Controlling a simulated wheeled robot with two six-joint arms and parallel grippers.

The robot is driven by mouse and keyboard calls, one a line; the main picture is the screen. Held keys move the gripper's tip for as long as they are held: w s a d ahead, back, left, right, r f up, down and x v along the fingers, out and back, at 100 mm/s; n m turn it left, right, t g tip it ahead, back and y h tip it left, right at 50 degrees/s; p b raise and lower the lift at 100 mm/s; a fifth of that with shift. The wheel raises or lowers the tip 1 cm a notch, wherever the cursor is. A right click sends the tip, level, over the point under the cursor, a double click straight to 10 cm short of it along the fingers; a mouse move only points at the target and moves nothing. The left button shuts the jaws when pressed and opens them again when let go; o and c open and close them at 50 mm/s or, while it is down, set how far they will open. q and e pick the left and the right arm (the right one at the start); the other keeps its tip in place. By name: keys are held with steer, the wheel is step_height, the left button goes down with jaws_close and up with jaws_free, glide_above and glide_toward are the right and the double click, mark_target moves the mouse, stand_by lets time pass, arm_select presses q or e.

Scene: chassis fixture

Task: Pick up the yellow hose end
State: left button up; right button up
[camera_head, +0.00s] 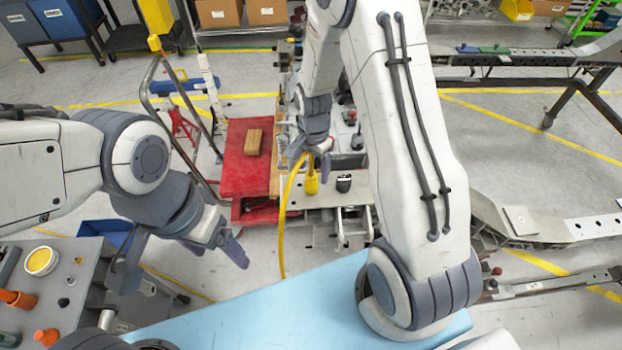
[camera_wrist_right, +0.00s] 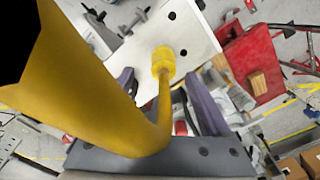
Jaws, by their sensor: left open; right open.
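The yellow hose (camera_head: 284,222) rises in a curve to my right gripper (camera_head: 311,163) in the head view. Its yellow end (camera_head: 311,181) shows just below the fingers. In the right wrist view the hose bends in from the upper left, and its ribbed end (camera_wrist_right: 163,61) lies between the two spread purple fingers of my right gripper (camera_wrist_right: 167,97). The jaws are open around the hose; whether either finger touches it I cannot tell. My left gripper (camera_head: 184,260) is open and empty at the lower left, apart from the hose.
A grey metal plate (camera_head: 297,199) with holes lies below the hose end. A red platform (camera_head: 238,178) carries a wooden block (camera_head: 253,142) beside it. A blue surface (camera_head: 285,306) is in front, and a grey bench (camera_head: 47,290) with a yellow-topped cup is at left.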

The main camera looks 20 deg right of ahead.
mark_target(311, 175)
step_height(311, 175, down, 5)
steer(key=shift+w+a+r+p, duration=0.1)
steer(key=shift+a+p, duration=0.05)
steer(key=shift+p, duration=1)
steer(key=shift+w+f, duration=0.1)
steer(key=shift+f, duration=0.5)
jaws_close()
